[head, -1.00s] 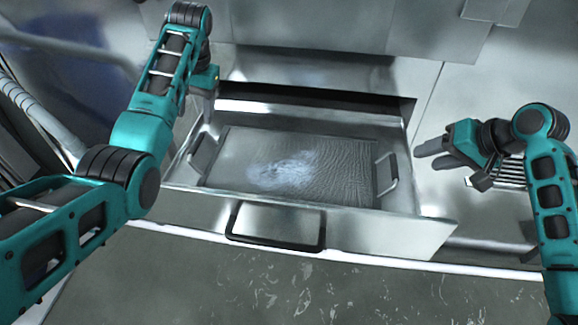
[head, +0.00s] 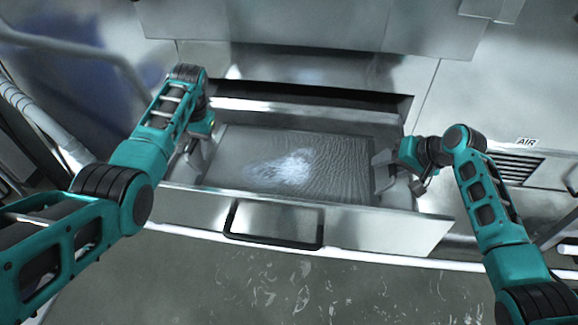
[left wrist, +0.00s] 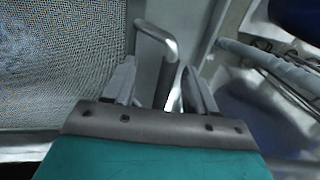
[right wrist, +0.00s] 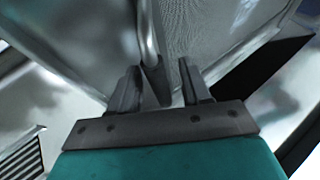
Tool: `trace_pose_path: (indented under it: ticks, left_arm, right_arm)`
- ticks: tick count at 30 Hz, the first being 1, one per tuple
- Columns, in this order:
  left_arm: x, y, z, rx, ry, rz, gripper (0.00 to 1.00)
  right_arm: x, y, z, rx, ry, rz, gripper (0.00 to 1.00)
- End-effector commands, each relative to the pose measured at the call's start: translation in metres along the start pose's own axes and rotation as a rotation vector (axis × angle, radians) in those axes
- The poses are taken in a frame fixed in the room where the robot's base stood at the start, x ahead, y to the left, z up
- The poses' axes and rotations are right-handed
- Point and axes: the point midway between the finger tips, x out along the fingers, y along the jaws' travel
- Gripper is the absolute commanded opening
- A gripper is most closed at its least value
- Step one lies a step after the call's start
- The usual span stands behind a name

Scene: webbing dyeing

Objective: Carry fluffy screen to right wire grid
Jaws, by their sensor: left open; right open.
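The fluffy screen (head: 325,150) is a grey mesh panel with a pale fluffy patch on it, lying in an open metal drawer. It has a bar handle at each side. My left gripper (head: 197,155) is open at the left handle; the left wrist view shows this handle (left wrist: 170,50) between the open fingers (left wrist: 160,88). My right gripper (head: 385,163) is open at the right handle; the right wrist view shows this handle (right wrist: 149,38) between the open fingers (right wrist: 160,88), closer to the left one. I cannot make out a wire grid.
The drawer's front (head: 360,228) carries a dark-edged pull handle (head: 275,240). A slatted vent (head: 515,167) under an "AIR" label is in the cabinet face at the right. White pipes (head: 45,125) run at the left. The floor in front is clear.

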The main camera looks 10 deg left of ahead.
Motion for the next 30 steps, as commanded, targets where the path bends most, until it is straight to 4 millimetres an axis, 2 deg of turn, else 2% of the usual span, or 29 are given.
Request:
trace_pose_path:
  ticks: [4, 13, 27, 30]
  left_arm:
    - [0.0062, -0.0002, 0.0000, -0.001, 0.000, 0.000, 0.56]
    - [0.0068, -0.0002, -0.0001, 0.000, 0.001, 0.000, 0.56]
    - [0.0069, -0.0013, 0.0001, -0.001, 0.001, -0.003, 0.12]
    - [0.0069, -0.0017, 0.0001, -0.001, 0.000, -0.004, 0.02]
  right_arm:
    - [0.0063, -0.0007, -0.0001, 0.000, 0.000, -0.001, 0.48]
    - [0.0070, -0.0005, 0.0000, -0.001, 0.000, 0.000, 0.48]
    - [0.0068, 0.0005, 0.0001, 0.000, 0.000, 0.002, 0.03]
    - [0.0068, 0.0009, 0.0002, 0.000, 0.000, 0.002, 0.00]
